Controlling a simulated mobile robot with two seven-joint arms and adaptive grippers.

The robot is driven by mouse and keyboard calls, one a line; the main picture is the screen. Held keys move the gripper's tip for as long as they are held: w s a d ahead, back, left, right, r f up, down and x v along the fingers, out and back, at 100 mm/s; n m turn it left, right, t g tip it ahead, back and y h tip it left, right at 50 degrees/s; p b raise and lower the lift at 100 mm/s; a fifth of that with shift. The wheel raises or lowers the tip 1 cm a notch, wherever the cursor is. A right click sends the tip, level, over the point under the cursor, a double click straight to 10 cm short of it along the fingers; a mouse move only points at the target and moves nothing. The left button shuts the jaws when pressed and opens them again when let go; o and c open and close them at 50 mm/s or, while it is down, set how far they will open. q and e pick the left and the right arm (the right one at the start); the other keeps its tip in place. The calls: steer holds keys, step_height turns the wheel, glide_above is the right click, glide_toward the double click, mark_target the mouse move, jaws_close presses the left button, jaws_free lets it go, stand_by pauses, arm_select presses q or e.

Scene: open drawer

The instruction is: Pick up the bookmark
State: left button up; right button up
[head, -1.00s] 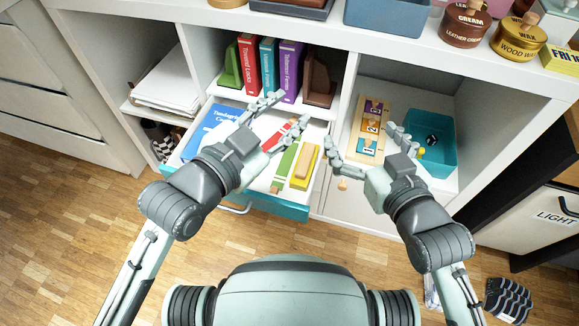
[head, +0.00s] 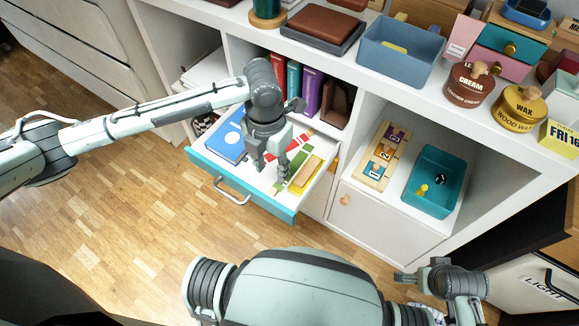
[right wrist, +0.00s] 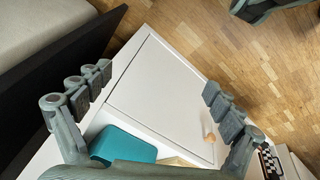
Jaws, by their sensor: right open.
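The open drawer (head: 212,172) holds a blue book (head: 229,137), a red flat piece (head: 301,141), a green strip (head: 297,187) and a yellow item with a wooden block (head: 308,171). I cannot tell for sure which flat piece is the bookmark; the green strip is one candidate, partly hidden by my left gripper. My left gripper (head: 270,171) points down over the drawer, fingers apart, left of the green strip. I see nothing held in it. My right gripper (right wrist: 157,82) is open and empty in the right wrist view, before a white cabinet door (right wrist: 160,95).
Upright books (head: 310,92) stand on the shelf behind the drawer. A teal bin (head: 432,182) and a numbered wooden board (head: 381,158) sit in the right compartment. The shelf top holds a blue-grey bin (head: 402,50) and jars. The wooden floor (head: 130,210) in front is clear.

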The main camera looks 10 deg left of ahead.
mark_target(274, 189)
arm_select(q)
steer(key=shift+w+f, duration=0.15)
steer(key=shift+f, duration=0.05)
steer(key=shift+s+d+f, duration=0.1)
steer(key=shift+s+f, duration=0.05)
steer(key=shift+f, duration=0.6)
steer(key=shift+s+d+f, duration=0.1)
steer(key=shift+f, duration=0.65)
step_height(274, 189, down, 4)
steer(key=shift+f+b, duration=0.1)
steer(key=shift+b, duration=0.2)
steer(key=c, duration=0.8)
arm_select(e)
steer(key=shift+r, duration=0.8)
